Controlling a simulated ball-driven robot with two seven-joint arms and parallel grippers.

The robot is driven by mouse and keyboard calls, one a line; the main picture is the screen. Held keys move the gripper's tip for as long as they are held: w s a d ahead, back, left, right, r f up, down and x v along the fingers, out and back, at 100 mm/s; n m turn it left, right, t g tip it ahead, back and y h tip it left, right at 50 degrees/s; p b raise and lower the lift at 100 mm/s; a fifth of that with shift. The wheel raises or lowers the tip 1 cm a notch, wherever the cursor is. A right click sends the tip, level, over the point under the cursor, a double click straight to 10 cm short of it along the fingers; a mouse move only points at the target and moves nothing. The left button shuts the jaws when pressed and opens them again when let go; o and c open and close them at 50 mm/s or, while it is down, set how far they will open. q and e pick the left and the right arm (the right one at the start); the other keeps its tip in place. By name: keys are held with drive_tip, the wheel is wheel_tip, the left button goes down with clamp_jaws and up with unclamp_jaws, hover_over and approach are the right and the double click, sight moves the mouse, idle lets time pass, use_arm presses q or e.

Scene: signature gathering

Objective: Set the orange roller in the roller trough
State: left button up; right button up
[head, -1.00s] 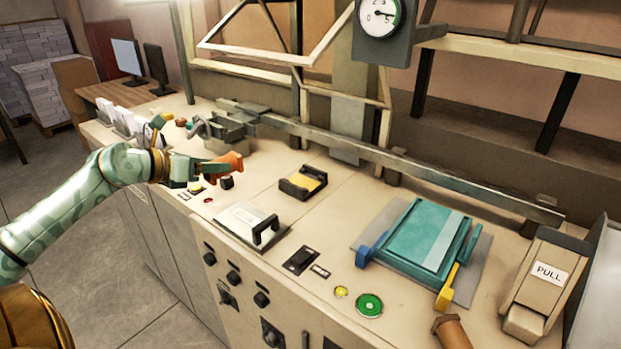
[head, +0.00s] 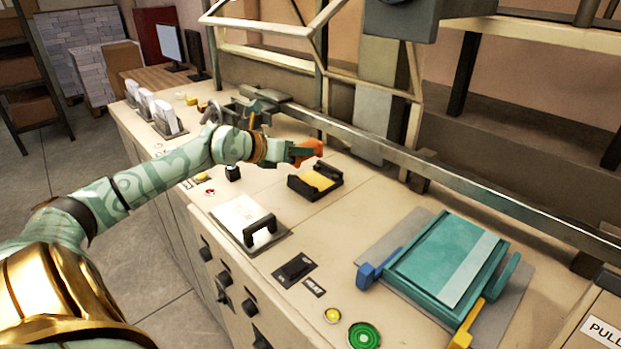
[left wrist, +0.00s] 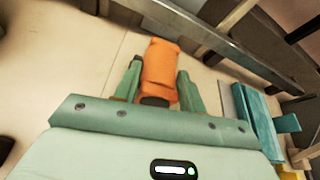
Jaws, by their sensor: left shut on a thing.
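The orange roller (head: 314,147) is held at the tip of my left gripper (head: 298,153), off the counter. In the left wrist view the roller (left wrist: 160,70) lies between the two green fingers, its far part reaching past the fingertips. A small black trough with a yellow inside (head: 316,182), which looks like the roller trough, stands on the counter just below and a little nearer than the gripper. I see nothing of my right gripper.
A white plate with a black handle (head: 243,217) lies nearer on the counter. A teal tray-like press (head: 445,258) stands to the right. A long metal rail (head: 420,165) runs behind the trough. Bare counter (head: 345,225) lies between the trough and the press.

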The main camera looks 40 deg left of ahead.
use_arm(q)
drive_tip(key=shift+w+d+f, duration=0.25)
drive_tip(key=shift+w+f, duration=0.2)
drive_tip(key=shift+f, duration=0.15)
drive_tip(key=shift+w+d+f, duration=0.25)
drive_tip(key=shift+w+f, duration=0.15)
drive_tip(key=shift+f, duration=0.15)
drive_tip(key=shift+w+d+f, duration=0.3)
drive_tip(key=shift+f, duration=0.15)
wheel_tip(320, 180, down, 3)
drive_tip(key=shift+f+b, duration=0.15)
drive_tip(key=shift+b, duration=0.55)
drive_tip(key=o, duration=1.1)
